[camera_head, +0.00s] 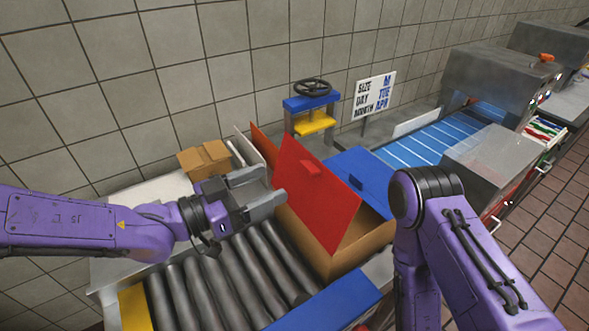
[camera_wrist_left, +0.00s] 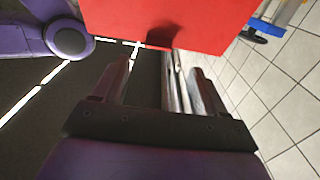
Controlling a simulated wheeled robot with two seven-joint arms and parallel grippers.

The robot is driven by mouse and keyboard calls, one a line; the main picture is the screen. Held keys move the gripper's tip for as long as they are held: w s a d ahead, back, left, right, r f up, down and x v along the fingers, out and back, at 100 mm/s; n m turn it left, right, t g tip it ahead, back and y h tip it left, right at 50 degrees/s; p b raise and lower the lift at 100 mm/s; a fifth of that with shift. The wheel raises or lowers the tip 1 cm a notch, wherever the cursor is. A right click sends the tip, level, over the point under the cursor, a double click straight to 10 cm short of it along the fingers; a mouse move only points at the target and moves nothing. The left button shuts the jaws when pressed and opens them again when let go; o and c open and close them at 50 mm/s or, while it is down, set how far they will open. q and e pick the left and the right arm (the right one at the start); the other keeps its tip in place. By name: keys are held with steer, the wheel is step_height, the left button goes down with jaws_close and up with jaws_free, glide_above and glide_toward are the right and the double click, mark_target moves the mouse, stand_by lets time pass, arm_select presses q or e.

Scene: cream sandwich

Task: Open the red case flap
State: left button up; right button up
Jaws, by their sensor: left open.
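The red case flap (camera_head: 315,195) stands up at a slant on the near left side of a brown cardboard case (camera_head: 358,247), with a small red tab (camera_head: 312,168) on its face. In the left wrist view the red flap (camera_wrist_left: 205,22) fills the top, just beyond the fingertips. My left gripper (camera_head: 268,188) is open and empty, just left of the flap. Its two fingers also show in the left wrist view (camera_wrist_left: 160,82), apart from each other. Whether a finger touches the flap I cannot tell. My right arm shows at the right, but its gripper is out of view.
A blue flap (camera_head: 358,176) lies on the case's right side. The case is at the end of a roller conveyor (camera_head: 222,275). A blue and yellow press with a handwheel (camera_head: 312,88) stands behind, beside a sign (camera_head: 375,95). A small cardboard box (camera_head: 204,158) sits behind my left gripper.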

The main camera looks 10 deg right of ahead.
mark_target(305, 168)
arm_select(q)
steer(key=p+x, duration=0.1)
steer(key=x, duration=0.6)
steer(key=shift+s+r+p, duration=0.1)
steer(key=shift+s+p, duration=0.05)
steer(key=shift+p, duration=0.2)
steer(key=shift+d, duration=0.25)
arm_select(e)
step_height(305, 168, up, 2)
steer(key=shift+r, duration=0.15)
